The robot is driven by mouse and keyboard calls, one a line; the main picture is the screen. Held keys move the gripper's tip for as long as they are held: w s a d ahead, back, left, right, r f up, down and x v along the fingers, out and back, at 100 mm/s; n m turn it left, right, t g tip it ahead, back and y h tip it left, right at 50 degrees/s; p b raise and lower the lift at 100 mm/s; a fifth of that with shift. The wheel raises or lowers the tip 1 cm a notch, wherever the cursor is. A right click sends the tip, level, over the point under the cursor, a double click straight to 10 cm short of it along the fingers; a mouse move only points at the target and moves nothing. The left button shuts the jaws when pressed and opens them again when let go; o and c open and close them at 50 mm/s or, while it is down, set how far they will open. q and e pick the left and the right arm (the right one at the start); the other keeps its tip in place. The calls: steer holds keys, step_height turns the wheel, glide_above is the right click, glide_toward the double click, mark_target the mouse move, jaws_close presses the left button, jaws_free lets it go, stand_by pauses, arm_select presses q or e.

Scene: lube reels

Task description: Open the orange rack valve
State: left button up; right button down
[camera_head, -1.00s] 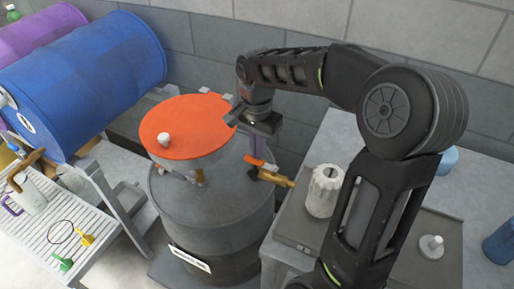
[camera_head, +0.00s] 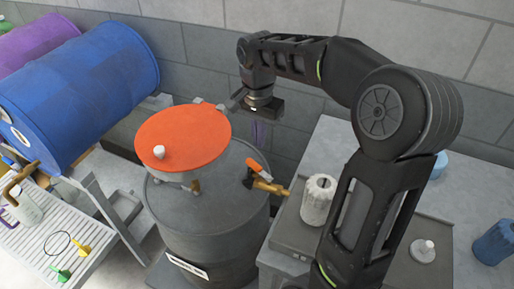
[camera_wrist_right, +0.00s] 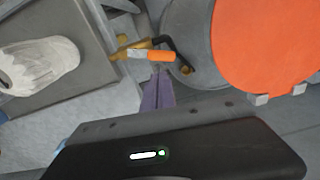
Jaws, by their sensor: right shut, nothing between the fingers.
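The brass valve (camera_head: 270,186) with its orange handle (camera_head: 259,169) sits between the grey drum and the grey rack tray. In the right wrist view the orange handle (camera_wrist_right: 152,55) lies roughly along the brass body (camera_wrist_right: 128,50), beside a bent black piece. My right gripper (camera_head: 262,142) is behind the valve in the head view, its fingers pointing down. In the right wrist view its shut, purple-grey fingers (camera_wrist_right: 157,72) end just short of the handle in the picture, with nothing between them. Whether they touch it I cannot tell. My left gripper is out of view.
The grey drum (camera_head: 215,220) stands left of the valve, with an orange round lid (camera_head: 190,135) above it. A white ribbed container (camera_head: 318,203) stands close to the valve's right. Blue drum (camera_head: 85,85) at left; wall behind my gripper.

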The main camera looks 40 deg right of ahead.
arm_select(q)
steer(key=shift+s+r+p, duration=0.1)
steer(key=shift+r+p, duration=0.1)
steer(key=shift+p, duration=0.3)
arm_select(e)
step_height(320, 180, up, 7)
steer(key=shift+a+r, duration=0.2)
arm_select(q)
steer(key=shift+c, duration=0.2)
